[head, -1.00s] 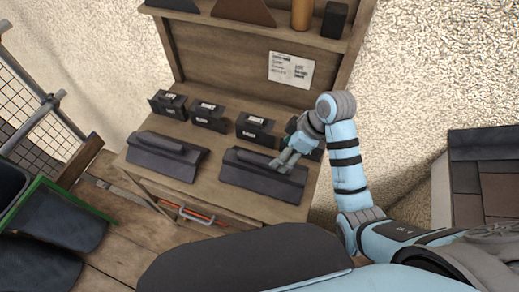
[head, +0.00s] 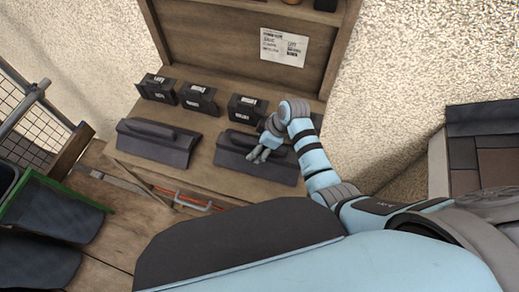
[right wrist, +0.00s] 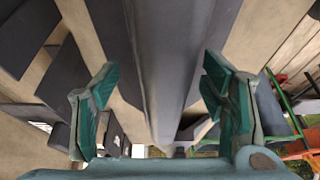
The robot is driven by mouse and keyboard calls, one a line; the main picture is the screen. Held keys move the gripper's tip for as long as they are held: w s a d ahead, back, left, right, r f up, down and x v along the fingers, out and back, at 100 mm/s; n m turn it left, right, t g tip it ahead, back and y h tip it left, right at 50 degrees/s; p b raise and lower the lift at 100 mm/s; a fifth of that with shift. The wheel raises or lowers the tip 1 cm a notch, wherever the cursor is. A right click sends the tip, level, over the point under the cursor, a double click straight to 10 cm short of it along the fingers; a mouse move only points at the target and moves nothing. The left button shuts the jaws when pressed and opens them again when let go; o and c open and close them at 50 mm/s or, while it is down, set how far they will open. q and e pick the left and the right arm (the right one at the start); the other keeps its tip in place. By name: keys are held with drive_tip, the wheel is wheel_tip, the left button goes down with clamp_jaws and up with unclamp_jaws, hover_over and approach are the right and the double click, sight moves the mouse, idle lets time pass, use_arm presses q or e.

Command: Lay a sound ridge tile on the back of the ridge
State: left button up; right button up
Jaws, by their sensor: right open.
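Two dark grey ridge tiles lie on the wooden bench: a left ridge tile (head: 152,146) and a right ridge tile (head: 236,157). Each has a raised rounded back along its length. My right gripper (head: 262,155) is over the right ridge tile, near its middle. In the right wrist view my right gripper (right wrist: 160,72) is open, its green-padded fingers on either side of a long grey ridge tile (right wrist: 172,40), with gaps between. I cannot tell cracks or soundness at this size. My left gripper is not in view.
Several small black labelled boxes (head: 198,98) stand behind the tiles on the bench (head: 206,148). A paper notice (head: 284,46) is on the back board. A green-edged bin (head: 20,205) with dark tiles stands at left. A tiled roof section (head: 490,155) is at right.

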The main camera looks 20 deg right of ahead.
drive_tip(key=shift+s+r, duration=0.1)
drive_tip(key=shift+r, duration=0.05)
drive_tip(key=shift+s+r, duration=0.1)
drive_tip(key=shift+s, duration=0.15)
drive_tip(key=c, duration=0.6)
clamp_jaws()
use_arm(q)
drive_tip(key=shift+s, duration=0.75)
use_arm(e)
drive_tip(key=shift+w, duration=0.1)
